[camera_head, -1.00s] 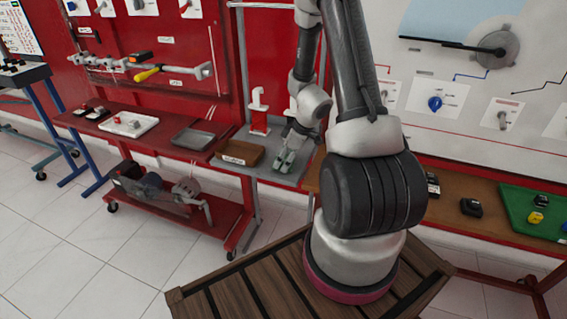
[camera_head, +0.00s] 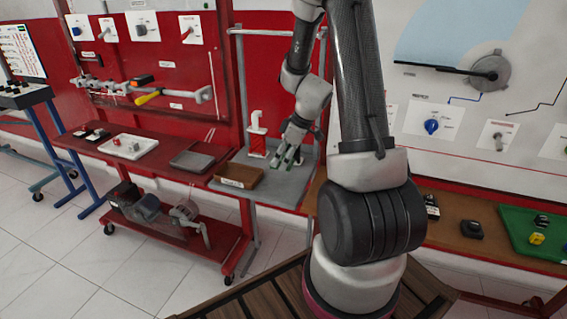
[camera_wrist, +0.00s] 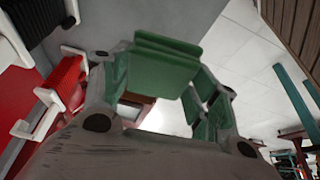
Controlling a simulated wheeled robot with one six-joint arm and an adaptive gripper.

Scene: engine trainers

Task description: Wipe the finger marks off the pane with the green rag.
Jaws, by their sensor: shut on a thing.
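My gripper (camera_head: 287,158) hangs above the grey shelf (camera_head: 280,190), just right of the wooden tray and the white bottle. In the wrist view its fingers (camera_wrist: 170,95) are shut around green folded material, which I take as the green rag (camera_wrist: 165,58). Only a little green shows at the fingertips in the head view. A thin metal frame (camera_head: 238,85) stands around the shelf, partly behind my arm. I cannot make out a clear pane surface or any finger marks in it.
A red bench (camera_head: 130,165) with trays is at left. A brown bench (camera_head: 470,244) with a green tray (camera_head: 515,240) is at right.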

